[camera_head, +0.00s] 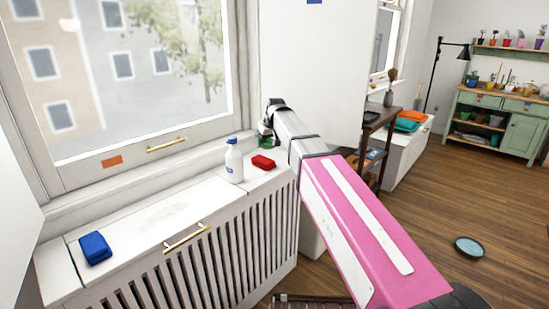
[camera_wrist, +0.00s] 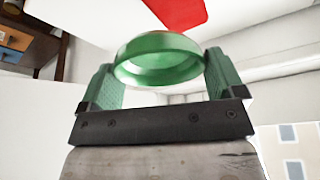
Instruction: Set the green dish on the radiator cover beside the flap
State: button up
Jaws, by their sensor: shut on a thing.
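The green dish (camera_wrist: 158,70) is a shallow round dish, held between the two fingers of my gripper (camera_wrist: 162,66) in the wrist view. In the head view only a small part of the dish (camera_head: 265,143) shows, below my gripper (camera_head: 268,134) at the right end of the radiator cover (camera_head: 150,215). I cannot tell whether the dish touches the cover. The flap (camera_head: 150,222) is the wide middle panel of the white cover top, lying closed, with a brass handle at its front edge. My arm hides part of the right end.
A white bottle (camera_head: 233,162) and a red block (camera_head: 263,162) stand close to my gripper; the red block also shows in the wrist view (camera_wrist: 178,12). A blue block (camera_head: 95,248) lies at the left. The window (camera_head: 130,75) rises behind. A teal bowl (camera_head: 469,248) lies on the floor.

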send_over(279, 158)
jog(key=s, duration=0.1)
jog(key=f, duration=0.4)
jog(key=shift+s+d+f, duration=0.1)
jog(key=shift+d+f, duration=0.1)
jog(key=shift+f, duration=0.2)
jog(key=shift+d+f, duration=0.1)
jog(key=shift+f, duration=1.95)
jog(key=shift+f, duration=0.1)
jog(key=o, duration=0.7)
jog(key=shift+o, duration=0.2)
jog(key=v, duration=1.2)
jog(key=s+d+f+m+g, duration=0.1)
jog(key=s+d+f+m, duration=0.1)
jog(key=s+d+f, duration=0.5)
jog(key=s+d+f+m+g+h, duration=0.1)
jog(key=s+d+f+m, duration=0.1)
jog(key=s+d+f, duration=0.6)
jog(key=s+d+f+m+g+h, duration=0.1)
jog(key=s+d+f, duration=0.6)
jog(key=s+f, duration=0.7)
jog(key=shift+s+d+f+m+g, duration=0.3)
jog(key=shift+f+m+g, duration=0.2)
jog(key=shift+f, duration=0.5)
